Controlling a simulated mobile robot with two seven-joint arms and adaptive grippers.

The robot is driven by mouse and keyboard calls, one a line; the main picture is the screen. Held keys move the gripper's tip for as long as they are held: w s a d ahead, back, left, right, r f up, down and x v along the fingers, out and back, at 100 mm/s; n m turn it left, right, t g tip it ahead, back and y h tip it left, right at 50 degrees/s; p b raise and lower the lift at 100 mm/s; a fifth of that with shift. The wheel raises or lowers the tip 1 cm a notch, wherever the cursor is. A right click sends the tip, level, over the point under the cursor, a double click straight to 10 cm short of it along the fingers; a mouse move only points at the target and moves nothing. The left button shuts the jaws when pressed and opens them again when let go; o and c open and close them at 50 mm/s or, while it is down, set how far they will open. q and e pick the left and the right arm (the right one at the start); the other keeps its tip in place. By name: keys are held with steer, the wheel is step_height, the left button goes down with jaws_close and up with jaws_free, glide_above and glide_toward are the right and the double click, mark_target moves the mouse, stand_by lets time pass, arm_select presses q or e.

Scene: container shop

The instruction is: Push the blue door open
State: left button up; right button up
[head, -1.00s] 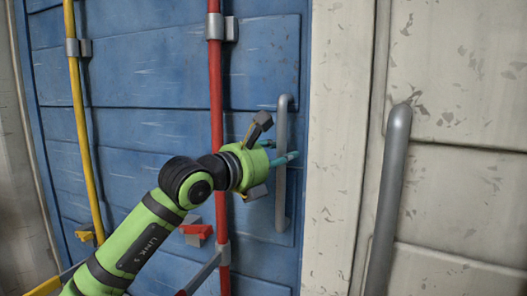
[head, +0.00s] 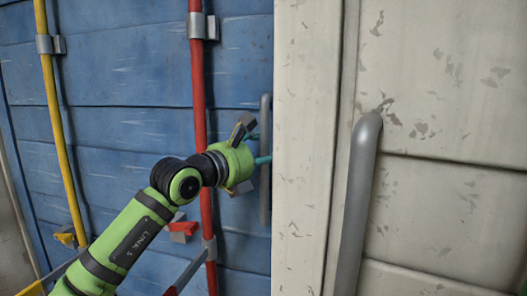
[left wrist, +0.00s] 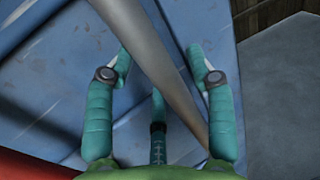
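The blue door (head: 128,120) fills the left half of the head view. Its grey upright handle (head: 265,110) is close to the pale frame edge, which borders it on the right. My left gripper (head: 262,160) is at this handle, its teal fingers mostly hidden in the head view. In the left wrist view the teal fingers of my left gripper (left wrist: 160,62) are spread apart, with the grey bar (left wrist: 165,70) running slantwise between them. They are not closed on it. My right gripper is out of view.
A red pipe (head: 198,90) and a yellow pipe (head: 52,110) run up the blue door. The pale panel (head: 450,110) at right has a thick grey bar (head: 357,200). In the left wrist view a dark gap (left wrist: 255,18) shows at top right.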

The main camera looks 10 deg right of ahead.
arm_select(q)
steer(key=shift+w+d+f, duration=0.1)
steer(key=shift+w+f, duration=0.05)
steer(key=shift+w, duration=0.05)
steer(key=v, duration=1.2)
steer(key=shift+s, duration=0.25)
